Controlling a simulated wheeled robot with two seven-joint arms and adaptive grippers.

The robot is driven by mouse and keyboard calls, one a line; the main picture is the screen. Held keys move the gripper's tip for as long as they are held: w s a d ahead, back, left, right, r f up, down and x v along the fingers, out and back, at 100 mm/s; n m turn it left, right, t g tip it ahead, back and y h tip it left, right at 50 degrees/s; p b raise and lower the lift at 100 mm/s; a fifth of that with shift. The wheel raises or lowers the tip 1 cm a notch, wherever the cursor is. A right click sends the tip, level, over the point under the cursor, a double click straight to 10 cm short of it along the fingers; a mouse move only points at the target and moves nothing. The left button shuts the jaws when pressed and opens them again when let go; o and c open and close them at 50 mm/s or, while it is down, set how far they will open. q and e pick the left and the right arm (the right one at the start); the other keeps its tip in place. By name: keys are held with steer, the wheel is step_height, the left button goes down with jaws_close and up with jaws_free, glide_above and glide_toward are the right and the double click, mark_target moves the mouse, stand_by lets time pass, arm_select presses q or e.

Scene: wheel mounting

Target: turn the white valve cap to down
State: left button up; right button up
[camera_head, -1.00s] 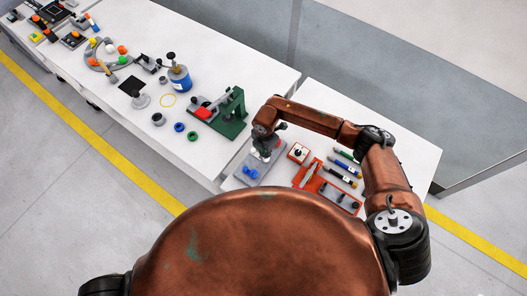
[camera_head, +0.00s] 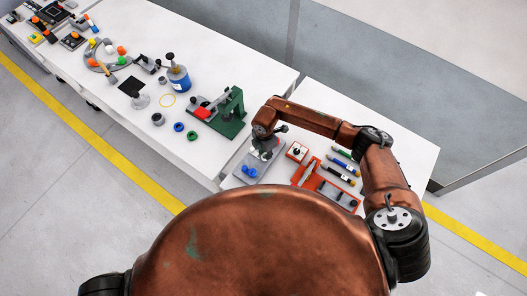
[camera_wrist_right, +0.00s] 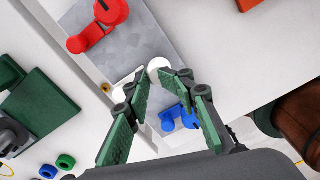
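The grey valve plate (camera_head: 240,171) lies on the near table and carries red, white and blue valve caps. In the right wrist view, the white valve cap (camera_wrist_right: 158,65) shows around the fingertips, partly hidden by them. My right gripper (camera_wrist_right: 153,82) has green pads and stands over the plate with its fingers apart, one on each side of the cap's area. I cannot tell whether a pad touches the cap. In the head view the right gripper (camera_head: 263,148) hides the cap. My left gripper is in neither view.
The red valve cap (camera_wrist_right: 100,22) and blue valve cap (camera_wrist_right: 177,117) sit on either side of the white one. A green fixture (camera_head: 232,113) stands left of the plate.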

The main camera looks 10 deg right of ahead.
steer(key=o, duration=0.3)
steer(key=shift+s+d+f, duration=0.1)
steer(key=shift+s, duration=0.25)
steer(key=shift+o, duration=1.4)
steer(key=shift+w, duration=0.2)
steer(key=shift+w+r, duration=0.1)
steer(key=shift+r, duration=0.25)
step_height(320, 180, up, 12)
steer(key=shift+f, duration=0.25)
steer(key=shift+a+f, duration=0.1)
steer(key=shift+a, duration=0.1)
